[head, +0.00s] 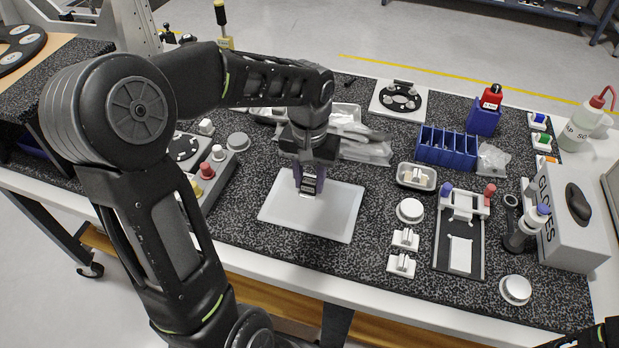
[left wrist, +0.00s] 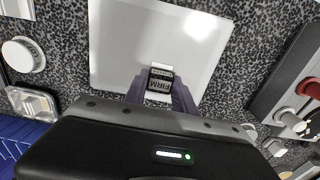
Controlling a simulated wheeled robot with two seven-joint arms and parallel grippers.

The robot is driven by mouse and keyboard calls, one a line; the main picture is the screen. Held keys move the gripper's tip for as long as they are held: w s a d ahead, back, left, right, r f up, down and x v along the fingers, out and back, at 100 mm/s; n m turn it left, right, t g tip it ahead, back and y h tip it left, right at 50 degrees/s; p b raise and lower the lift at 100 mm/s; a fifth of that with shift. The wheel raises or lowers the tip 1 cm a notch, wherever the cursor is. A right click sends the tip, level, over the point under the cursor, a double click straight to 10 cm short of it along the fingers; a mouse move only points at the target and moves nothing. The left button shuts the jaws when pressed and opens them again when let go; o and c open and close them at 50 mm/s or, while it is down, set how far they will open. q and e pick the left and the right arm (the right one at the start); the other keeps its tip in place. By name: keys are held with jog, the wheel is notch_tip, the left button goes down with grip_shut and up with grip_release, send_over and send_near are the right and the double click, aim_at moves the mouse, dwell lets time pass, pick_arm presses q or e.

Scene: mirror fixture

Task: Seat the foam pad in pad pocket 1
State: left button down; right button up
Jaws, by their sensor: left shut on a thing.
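My left gripper (head: 309,186) is shut on a small dark block, the foam pad (head: 308,185), over the white tray (head: 335,222). In the left wrist view the pad (left wrist: 160,84) sits between the two fingertips (left wrist: 160,92). It has a black face with "FIRM" in pale letters and a white part at its far end. I cannot tell whether it touches the tray. Two round black plates with pale discs, one at the back (head: 402,97) and one left of the gripper (head: 184,146), are in the head view. I cannot tell which place is pad pocket 1.
Right of the tray are a white round cap (head: 409,210), small white clips (head: 404,239) and a metal dish (head: 416,177). A dark fixture (head: 462,225) with a white plate lies beyond. Clear bags lie behind the gripper. A button box (head: 208,178) stands left.

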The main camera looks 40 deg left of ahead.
aim_at(309, 182)
pick_arm(q)
jog(key=c, duration=1)
grip_release()
notch_tip(309, 182, up, 12)
jog(key=shift+r, duration=0.15)
jog(key=shift+o, duration=0.4)
